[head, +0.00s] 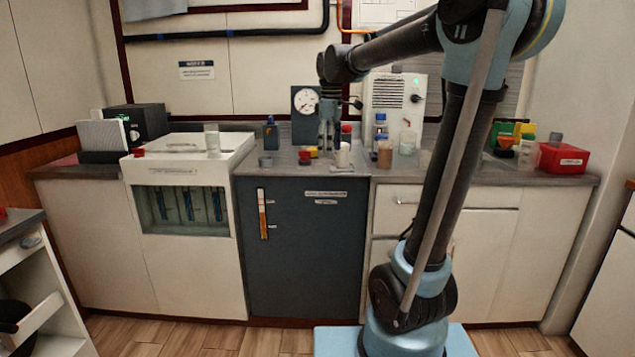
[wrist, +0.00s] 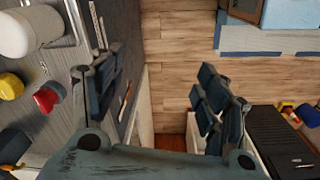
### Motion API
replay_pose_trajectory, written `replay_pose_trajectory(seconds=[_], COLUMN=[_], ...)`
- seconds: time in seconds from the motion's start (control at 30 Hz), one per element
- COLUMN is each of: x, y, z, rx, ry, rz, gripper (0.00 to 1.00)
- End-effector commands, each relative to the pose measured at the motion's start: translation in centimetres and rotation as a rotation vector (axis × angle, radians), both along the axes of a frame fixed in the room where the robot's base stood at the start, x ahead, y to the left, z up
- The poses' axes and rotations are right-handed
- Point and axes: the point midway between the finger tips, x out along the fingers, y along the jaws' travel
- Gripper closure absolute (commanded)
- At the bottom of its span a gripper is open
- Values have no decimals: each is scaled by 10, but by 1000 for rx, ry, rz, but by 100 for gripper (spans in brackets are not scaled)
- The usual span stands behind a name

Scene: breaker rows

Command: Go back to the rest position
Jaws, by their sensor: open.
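My gripper (head: 328,138) hangs over the dark counter section, pointing down, just left of a small white container (head: 344,156). In the wrist view my gripper (wrist: 160,95) has its two dark fingers spread wide. Nothing is held between them; the wood floor and cabinet front show through the gap. I cannot tell from the head view whether the fingertips touch the counter. My arm reaches from the right across the back of the counter.
Red and yellow pieces (head: 308,154) lie near the gripper. A gauge box (head: 306,112) stands behind, with bottles and a beaker (head: 407,142) to the right. A white tank unit (head: 187,190) is left, a red box (head: 562,158) right. Floor in front is clear.

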Motion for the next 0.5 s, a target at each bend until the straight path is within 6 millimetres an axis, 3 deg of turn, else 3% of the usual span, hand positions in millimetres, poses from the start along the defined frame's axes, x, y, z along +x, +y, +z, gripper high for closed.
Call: replay_pose_trajectory(seconds=[0.27, 0.5], x=[-65, -124], y=[-53, -91], z=[-36, -80], rx=[20, 43], ry=[-32, -61], rz=[-280, -540], gripper=[32, 32])
